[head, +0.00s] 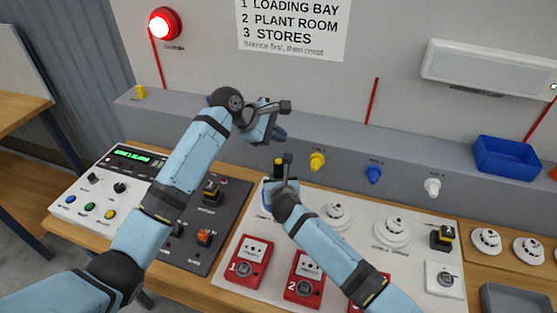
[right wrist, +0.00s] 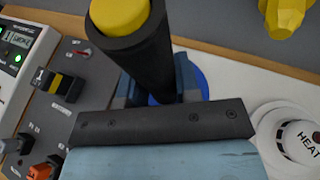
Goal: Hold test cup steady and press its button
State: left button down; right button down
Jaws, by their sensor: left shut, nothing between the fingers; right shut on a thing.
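The test cup (head: 278,162) has a black upright handle with a yellow button on top; a blue rounded part shows low behind it in the right wrist view. My right gripper (head: 277,180) is shut on the handle, and its fingers partly hide it. In the right wrist view the black handle and the yellow button (right wrist: 120,12) are close to the camera. My left gripper (head: 279,134) is shut and empty. It appears above the button, with a small gap in the picture. What the cup rests on is hidden.
A lit red alarm lamp (head: 165,23) is on the wall. A control panel (head: 105,185) stands left. Red call points (head: 248,262) line the front of the white board, with detectors (head: 391,231) behind. A blue bin (head: 507,155) sits on the ledge. My arms cross the middle.

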jog(key=c, duration=0.8)
grip_release()
jog(key=shift+o, duration=0.2)
